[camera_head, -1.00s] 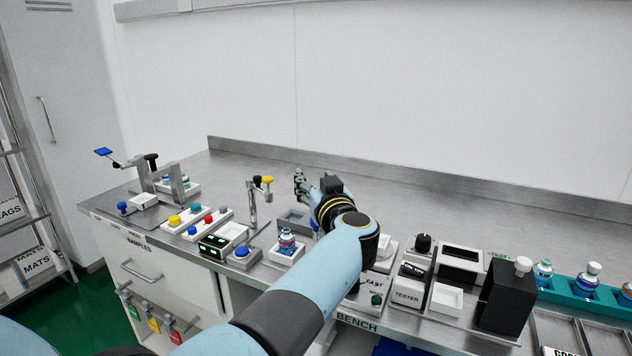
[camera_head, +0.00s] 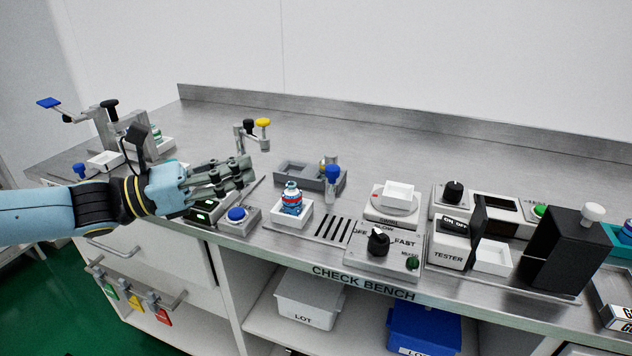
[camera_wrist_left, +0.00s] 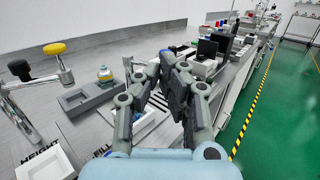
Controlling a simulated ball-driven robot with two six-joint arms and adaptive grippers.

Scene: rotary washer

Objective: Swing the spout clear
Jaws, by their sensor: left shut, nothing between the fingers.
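In the left wrist view the spout arm (camera_wrist_left: 36,80) shows at the left. My left gripper (camera_head: 245,168) is shut and empty, in front of the spout and apart from it. It hides the lower part of the spout's post in the head view. My right gripper is not in view.
Just right of my left gripper are a blue button (camera_head: 236,214) and a blue-red bottle (camera_head: 291,198) in a white tray. A grey two-pocket block (camera_head: 290,172) stands behind the bottle. The bench (camera_head: 360,135) is clear behind these.

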